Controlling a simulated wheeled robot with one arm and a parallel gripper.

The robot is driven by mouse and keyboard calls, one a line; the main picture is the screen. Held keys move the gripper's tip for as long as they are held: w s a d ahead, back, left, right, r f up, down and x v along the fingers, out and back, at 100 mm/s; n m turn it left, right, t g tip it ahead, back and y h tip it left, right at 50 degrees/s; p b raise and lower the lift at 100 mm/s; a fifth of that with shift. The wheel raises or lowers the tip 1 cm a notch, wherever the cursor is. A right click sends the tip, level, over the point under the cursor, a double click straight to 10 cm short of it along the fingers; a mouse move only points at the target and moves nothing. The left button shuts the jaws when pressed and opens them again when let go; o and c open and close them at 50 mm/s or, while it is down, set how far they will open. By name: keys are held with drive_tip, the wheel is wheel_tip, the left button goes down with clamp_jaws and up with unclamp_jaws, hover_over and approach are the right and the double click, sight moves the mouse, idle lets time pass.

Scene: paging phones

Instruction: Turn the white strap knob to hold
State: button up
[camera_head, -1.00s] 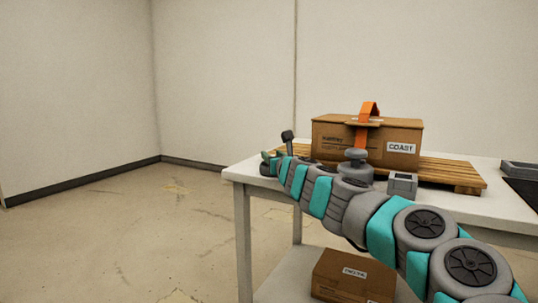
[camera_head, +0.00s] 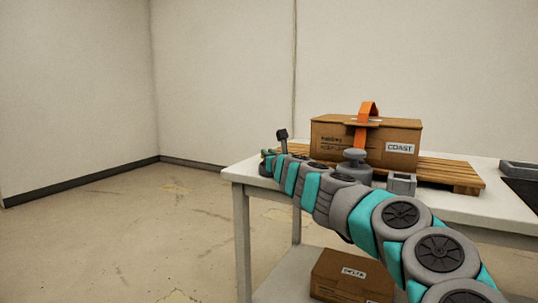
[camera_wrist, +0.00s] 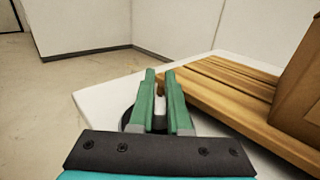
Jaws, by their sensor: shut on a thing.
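My gripper (camera_wrist: 160,76) has its two green fingers close together over the near left corner of the table. The white strap knob (camera_wrist: 158,93) shows as a small pale piece between the fingers, which are shut on it. A dark round base (camera_wrist: 127,119) shows partly beside the left finger. The fingers hide most of the knob, and I cannot read any hold mark. In the head view my gripper (camera_head: 267,155) is small at the table's left end, and the knob is hidden there.
A carton marked COAST (camera_head: 340,136) with an orange strap (camera_head: 368,108) stands on a wooden pallet (camera_head: 450,171), right of my gripper. A grey round-topped fixture (camera_head: 355,157) and a grey box (camera_head: 402,184) stand in front. A DELTA carton (camera_head: 350,278) is below. The floor at left is clear.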

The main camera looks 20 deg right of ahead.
clamp_jaws()
